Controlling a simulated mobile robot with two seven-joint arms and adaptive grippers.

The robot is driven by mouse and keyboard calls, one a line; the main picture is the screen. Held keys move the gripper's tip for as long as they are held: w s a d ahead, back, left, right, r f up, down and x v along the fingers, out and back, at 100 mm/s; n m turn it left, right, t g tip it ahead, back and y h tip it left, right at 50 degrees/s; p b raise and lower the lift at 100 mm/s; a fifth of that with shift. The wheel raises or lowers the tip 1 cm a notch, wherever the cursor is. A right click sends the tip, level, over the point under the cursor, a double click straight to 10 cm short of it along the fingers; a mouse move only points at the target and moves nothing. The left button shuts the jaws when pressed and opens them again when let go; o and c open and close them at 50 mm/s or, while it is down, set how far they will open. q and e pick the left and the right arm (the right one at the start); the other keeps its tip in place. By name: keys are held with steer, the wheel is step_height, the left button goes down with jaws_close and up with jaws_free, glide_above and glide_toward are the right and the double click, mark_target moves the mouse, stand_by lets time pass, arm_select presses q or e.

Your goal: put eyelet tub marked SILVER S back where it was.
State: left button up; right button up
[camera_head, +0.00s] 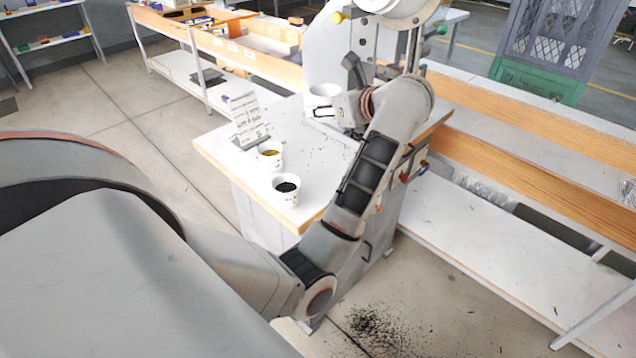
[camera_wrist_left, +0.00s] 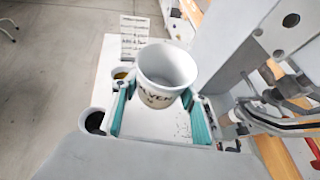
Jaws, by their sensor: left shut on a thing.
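The white tub (camera_head: 324,90) is in my left gripper (camera_head: 322,109), in front of the press. In the left wrist view the tub (camera_wrist_left: 166,70) stands upright between the teal finger pads, its label partly readable as "LVER" with more letters below. Its inside looks pale. My left gripper (camera_wrist_left: 160,112) is shut on it. I cannot tell whether the tub's base touches the bench top. My right gripper is not in view.
On the white bench top (camera_head: 325,165) stand a tub with yellow contents (camera_head: 270,160), a tub with black contents (camera_head: 286,190) and a printed card (camera_head: 248,120). The tall press (camera_head: 335,50) stands behind the held tub. Dark specks lie on the bench and floor.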

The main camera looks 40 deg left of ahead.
arm_select(q)
steer(key=shift+s+a+n+g, duration=0.35)
steer(key=shift+a+n+g, duration=0.25)
steer(key=shift+n+g, duration=0.15)
steer(key=shift+s+a+f+g, duration=0.1)
steer(key=shift+g, duration=0.15)
glide_above(319, 180)
step_height(319, 180, down, 16)
step_height(319, 180, down, 3)
steer(key=shift+f+b, duration=0.15)
steer(key=shift+b, duration=0.15)
steer(key=shift+f, duration=0.1)
steer(key=shift+f, duration=0.15)
steer(key=o, duration=0.9)
steer(key=shift+c, duration=0.2)
steer(key=shift+o, duration=1.3)
